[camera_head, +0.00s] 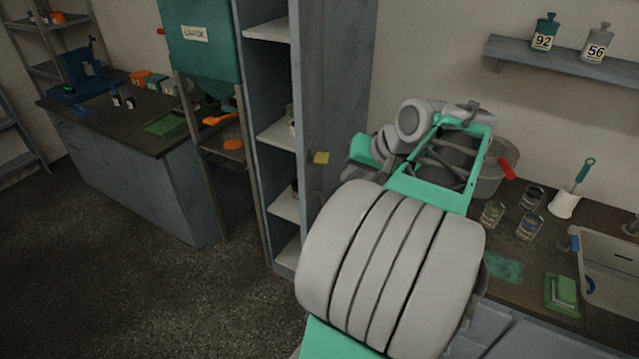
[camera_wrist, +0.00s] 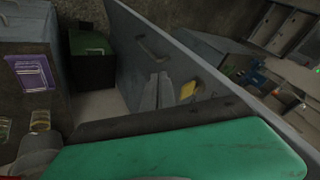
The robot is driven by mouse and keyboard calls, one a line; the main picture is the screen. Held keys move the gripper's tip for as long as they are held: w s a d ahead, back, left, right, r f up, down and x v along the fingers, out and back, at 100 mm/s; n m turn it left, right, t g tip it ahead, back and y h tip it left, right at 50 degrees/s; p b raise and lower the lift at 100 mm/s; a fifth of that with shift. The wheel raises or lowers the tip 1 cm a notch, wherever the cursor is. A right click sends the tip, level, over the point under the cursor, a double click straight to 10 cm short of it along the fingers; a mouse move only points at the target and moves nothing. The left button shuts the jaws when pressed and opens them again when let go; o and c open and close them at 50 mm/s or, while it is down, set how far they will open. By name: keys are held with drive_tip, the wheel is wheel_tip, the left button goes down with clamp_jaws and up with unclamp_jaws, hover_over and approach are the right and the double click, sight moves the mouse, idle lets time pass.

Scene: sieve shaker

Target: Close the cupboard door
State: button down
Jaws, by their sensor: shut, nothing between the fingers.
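The tall grey cupboard (camera_head: 285,262) stands open left of my arm in the head view, and its white shelves show. Its grey door (camera_head: 337,80) stands swung out on the right side, with a yellow tag (camera_head: 321,157) on it. In the wrist view the door (camera_wrist: 205,82) crosses the picture as a slanting panel with a handle (camera_wrist: 153,48) and the same yellow tag. My gripper (camera_wrist: 160,76) is shut and empty, its fingers in front of the door panel. Whether they touch it I cannot tell. In the head view my arm hides the fingers.
A worktop with glass jars (camera_head: 528,227) and a sink (camera_head: 612,268) lies right of my arm. A wall shelf (camera_head: 560,68) holds two bottles. A workbench (camera_head: 120,130) stands at the left. The floor (camera_head: 180,295) before the cupboard is clear.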

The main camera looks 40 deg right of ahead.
approach(308, 193)
wheel_tip(308, 193, down, 3)
drive_tip(key=d, duration=0.2)
drive_tip(key=shift+w+a+f+p, duration=0.15)
drive_tip(key=shift+w+a+p, duration=0.4)
drive_tip(key=shift+w, duration=0.1)
drive_tip(key=shift+w+a+f+p, duration=0.2)
drive_tip(key=shift+w+a+p, duration=0.25)
drive_tip(key=shift+w+a, duration=0.15)
drive_tip(key=shift+w, duration=0.1)
